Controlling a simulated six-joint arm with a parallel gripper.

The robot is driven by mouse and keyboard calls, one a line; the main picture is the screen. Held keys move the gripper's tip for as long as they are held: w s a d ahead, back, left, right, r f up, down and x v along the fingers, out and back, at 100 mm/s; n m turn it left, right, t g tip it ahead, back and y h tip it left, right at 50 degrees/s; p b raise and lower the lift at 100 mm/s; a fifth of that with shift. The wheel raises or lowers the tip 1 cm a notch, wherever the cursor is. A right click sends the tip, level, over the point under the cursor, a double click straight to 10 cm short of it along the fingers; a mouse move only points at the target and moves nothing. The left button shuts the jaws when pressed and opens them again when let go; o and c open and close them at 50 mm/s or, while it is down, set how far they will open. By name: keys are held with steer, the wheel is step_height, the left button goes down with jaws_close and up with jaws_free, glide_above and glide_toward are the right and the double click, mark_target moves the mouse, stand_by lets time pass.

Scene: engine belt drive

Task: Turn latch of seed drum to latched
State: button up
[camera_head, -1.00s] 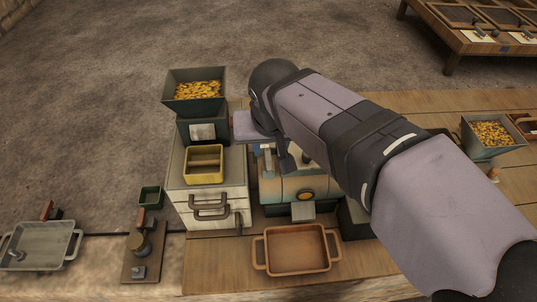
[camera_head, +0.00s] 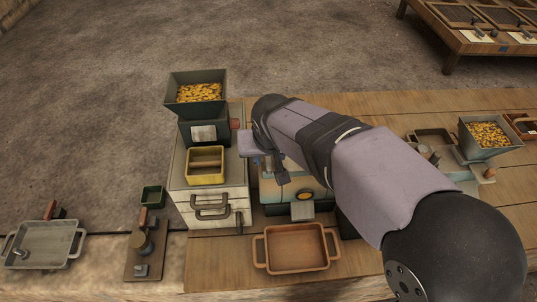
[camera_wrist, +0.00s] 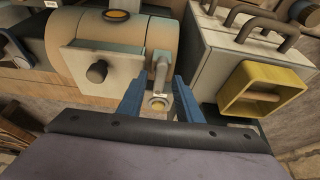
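The seed drum (camera_wrist: 118,38) is a rounded tan body in the wrist view, with a flat plate and dark knob on it. Its latch (camera_wrist: 161,72) is a grey lever beside the plate, with a pale round end toward me. My gripper (camera_wrist: 158,92) is open; its two blue fingers stand on either side of the lever, with gaps showing. I cannot tell whether either finger touches it. In the head view the drum (camera_head: 275,194) is bluish with an orange round spot, partly hidden by my arm, which also hides the latch.
A white drawer cabinet (camera_head: 208,207) stands left of the drum, with a yellow bin (camera_head: 206,179) on top and a seed hopper (camera_head: 196,108) behind. An orange tray (camera_head: 296,268) lies in front. A second hopper (camera_head: 485,150) stands at the right.

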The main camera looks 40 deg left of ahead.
jaws_close()
